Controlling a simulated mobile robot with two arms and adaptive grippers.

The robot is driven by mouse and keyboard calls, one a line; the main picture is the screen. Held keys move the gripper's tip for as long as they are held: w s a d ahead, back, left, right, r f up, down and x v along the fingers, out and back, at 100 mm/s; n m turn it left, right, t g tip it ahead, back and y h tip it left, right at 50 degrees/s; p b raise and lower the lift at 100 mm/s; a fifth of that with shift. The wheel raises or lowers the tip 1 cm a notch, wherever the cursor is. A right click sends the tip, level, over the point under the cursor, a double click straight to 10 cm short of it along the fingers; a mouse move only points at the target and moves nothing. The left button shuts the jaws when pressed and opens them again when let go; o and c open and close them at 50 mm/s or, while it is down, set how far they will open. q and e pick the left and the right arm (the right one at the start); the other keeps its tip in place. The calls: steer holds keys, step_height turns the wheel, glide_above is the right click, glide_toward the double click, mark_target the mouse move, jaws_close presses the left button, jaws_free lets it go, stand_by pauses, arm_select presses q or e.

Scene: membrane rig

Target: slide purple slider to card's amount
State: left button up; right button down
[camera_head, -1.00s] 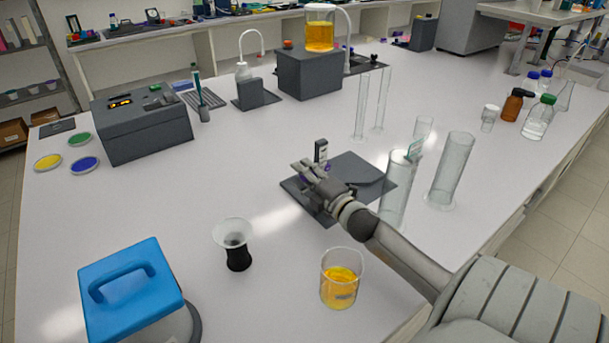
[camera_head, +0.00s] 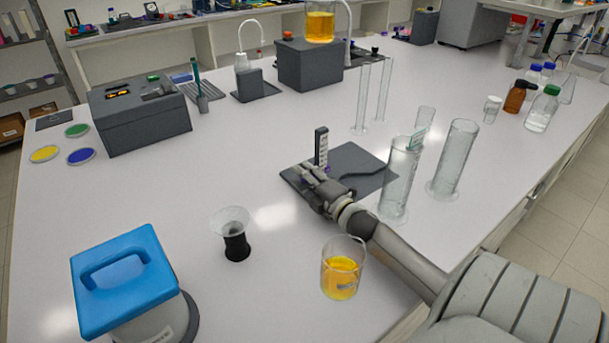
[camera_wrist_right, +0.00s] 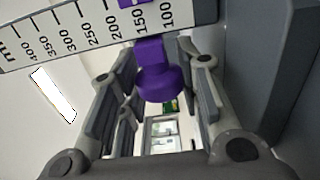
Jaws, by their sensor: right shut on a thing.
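The upright scale (camera_head: 321,146) stands on a dark base plate (camera_head: 358,166) near the table's middle. In the right wrist view the white scale (camera_wrist_right: 85,32) carries numbers from 100 to 400 and "ml". The purple slider (camera_wrist_right: 152,68) has a round knob and sits near the 150 mark; its exact reading is hard to tell. My right gripper (camera_head: 314,180) is low beside the scale, and its fingers (camera_wrist_right: 156,62) are shut on the knob. My left gripper is out of view.
Glass cylinders (camera_head: 399,180) stand close to the right of the plate. A beaker of orange liquid (camera_head: 341,278) and a black-based funnel (camera_head: 236,246) stand in front. A blue-lidded device (camera_head: 125,279) is at front left. The table's middle left is clear.

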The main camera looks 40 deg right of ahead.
steer(key=c, duration=1)
jaws_free()
steer(key=shift+r, duration=0.1)
steer(key=shift+c, duration=0.2)
